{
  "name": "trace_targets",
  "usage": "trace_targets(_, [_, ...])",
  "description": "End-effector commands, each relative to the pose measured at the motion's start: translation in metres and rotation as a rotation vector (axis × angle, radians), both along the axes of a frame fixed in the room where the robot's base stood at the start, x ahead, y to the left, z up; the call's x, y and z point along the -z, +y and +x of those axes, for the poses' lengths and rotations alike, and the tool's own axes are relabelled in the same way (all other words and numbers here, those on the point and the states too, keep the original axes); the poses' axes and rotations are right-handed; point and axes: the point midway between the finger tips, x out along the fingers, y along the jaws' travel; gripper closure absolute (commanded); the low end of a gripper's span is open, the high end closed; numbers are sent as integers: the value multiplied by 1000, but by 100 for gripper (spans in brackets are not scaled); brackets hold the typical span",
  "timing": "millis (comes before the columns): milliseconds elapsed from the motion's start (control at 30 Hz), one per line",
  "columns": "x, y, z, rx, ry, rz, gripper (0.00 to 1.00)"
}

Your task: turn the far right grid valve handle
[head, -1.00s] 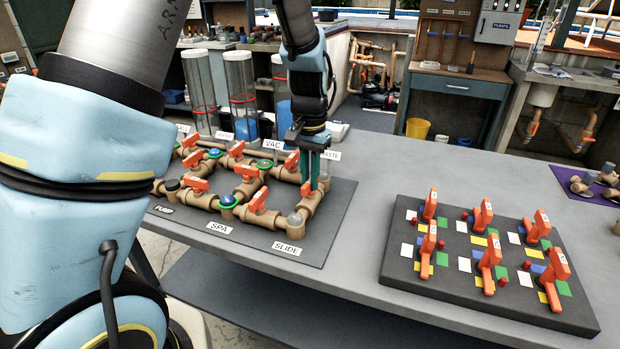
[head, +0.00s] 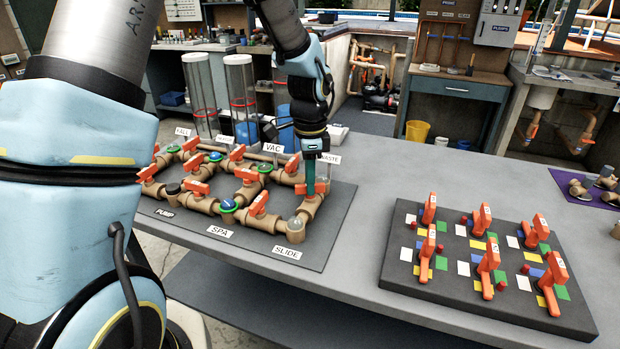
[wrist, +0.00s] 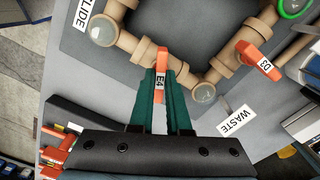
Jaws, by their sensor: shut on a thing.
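The far right grid valve handle is orange and marked E4; it shows in the wrist view (wrist: 162,60) and in the head view (head: 301,189). It sits on a tan pipe at the right end of the grid board. My gripper (head: 311,190) reaches down on it from above. In the wrist view its two teal fingers (wrist: 161,88) stand on either side of the handle and are shut on it. The handle lies at a slant to its pipe there. The fingers partly hide the handle in the head view.
Another orange handle, marked D3 (wrist: 259,62), is close by, as is the WASTE sign (wrist: 236,121). The VAC sign (head: 273,148) stands just left of my gripper. A dark board with several orange switches (head: 485,265) lies to the right, with bare table between.

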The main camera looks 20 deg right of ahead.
Motion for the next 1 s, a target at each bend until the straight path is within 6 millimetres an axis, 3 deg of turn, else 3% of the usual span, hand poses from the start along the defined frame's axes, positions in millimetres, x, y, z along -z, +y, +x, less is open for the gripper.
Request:
trace_targets(500, [-2,-1,0,395,0,-2,100])
trace_targets(1000, [-1,-1,0,506,-2,-2,100])
